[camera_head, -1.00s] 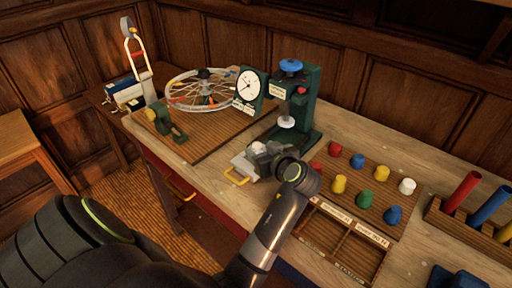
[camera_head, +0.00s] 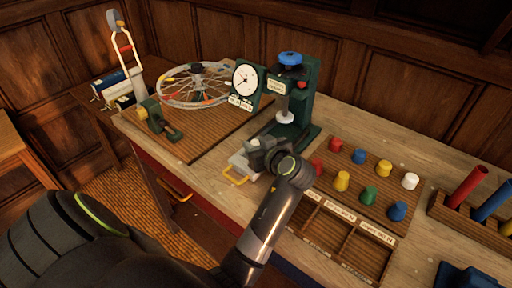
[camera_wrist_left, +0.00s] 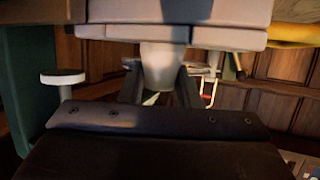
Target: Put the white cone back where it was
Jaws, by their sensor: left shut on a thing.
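My left gripper (camera_head: 260,153) is at the grey slide with a yellow handle (camera_head: 236,178), in front of the green press (camera_head: 300,105). In the left wrist view, its dark fingers are shut on a pale, tapered piece, which looks like a white cone (camera_wrist_left: 163,58). Its wide end is against a grey block (camera_wrist_left: 175,14), likely the slide; I cannot tell whether it touches. In the head view the gripper mostly hides this piece. Another white piece (camera_head: 410,181) stands on the wooden peg board (camera_head: 350,203). My right gripper is not in view.
Several red, blue, yellow and green pieces stand on the board. A compartment tray (camera_head: 342,240) lies in front of it, a rack with coloured tubes (camera_head: 467,207) to the right. A spoked wheel (camera_head: 195,85) and a green clamp (camera_head: 157,120) are at left.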

